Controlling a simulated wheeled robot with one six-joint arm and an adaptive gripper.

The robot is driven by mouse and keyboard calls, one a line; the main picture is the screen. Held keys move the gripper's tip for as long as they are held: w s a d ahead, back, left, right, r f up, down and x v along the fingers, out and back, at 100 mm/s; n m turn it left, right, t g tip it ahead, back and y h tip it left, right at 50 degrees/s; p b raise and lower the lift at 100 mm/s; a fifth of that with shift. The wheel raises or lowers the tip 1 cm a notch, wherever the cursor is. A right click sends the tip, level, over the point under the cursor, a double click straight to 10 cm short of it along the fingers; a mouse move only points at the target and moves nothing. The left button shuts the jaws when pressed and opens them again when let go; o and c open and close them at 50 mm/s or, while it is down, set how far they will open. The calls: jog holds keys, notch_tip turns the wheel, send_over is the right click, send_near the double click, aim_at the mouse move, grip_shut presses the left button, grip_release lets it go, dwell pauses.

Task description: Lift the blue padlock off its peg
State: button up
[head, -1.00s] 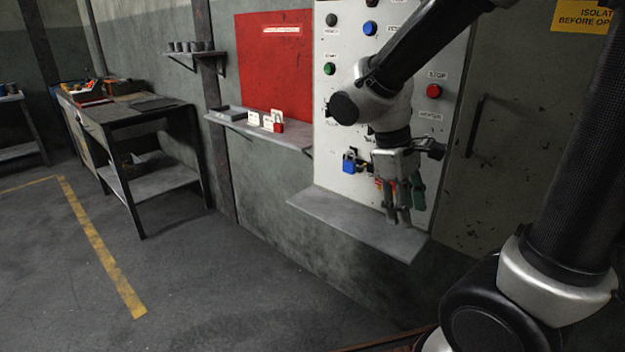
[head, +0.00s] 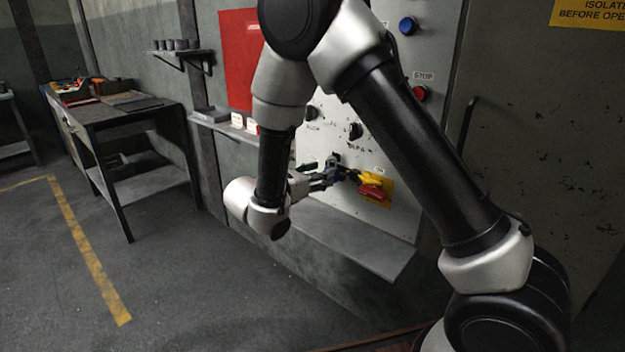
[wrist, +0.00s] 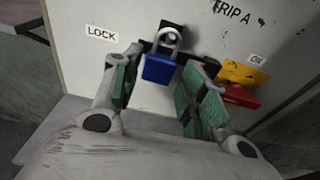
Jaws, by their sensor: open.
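The blue padlock (wrist: 159,69) hangs by its silver shackle from a dark peg (wrist: 172,36) on the pale panel, right of the LOCK label in the wrist view. My gripper (wrist: 160,86) is open, with one green-padded finger on each side of the padlock body. I cannot tell whether either pad touches it. In the head view my gripper (head: 335,176) reaches the panel from the left, and the padlock is mostly hidden there by the fingers.
A yellow and red rotary switch (wrist: 240,84) sits close to the right finger. A grey ledge (head: 345,245) juts out below the panel (head: 398,215). A red STOP button (head: 420,93) is higher up. A wall shelf (head: 210,117) stands to the left.

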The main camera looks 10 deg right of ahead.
jog(key=shift+x, duration=2.2)
jog(key=c, duration=0.7)
jog(key=shift+r, duration=0.15)
jog(key=shift+r, duration=0.35)
jog(key=shift+r, duration=0.15)
jog(key=shift+s, duration=0.1)
jog(key=shift+f+v, duration=0.2)
jog(key=shift+v, duration=1.1)
jog(key=shift+f+v, duration=0.2)
jog(key=shift+v, duration=1.1)
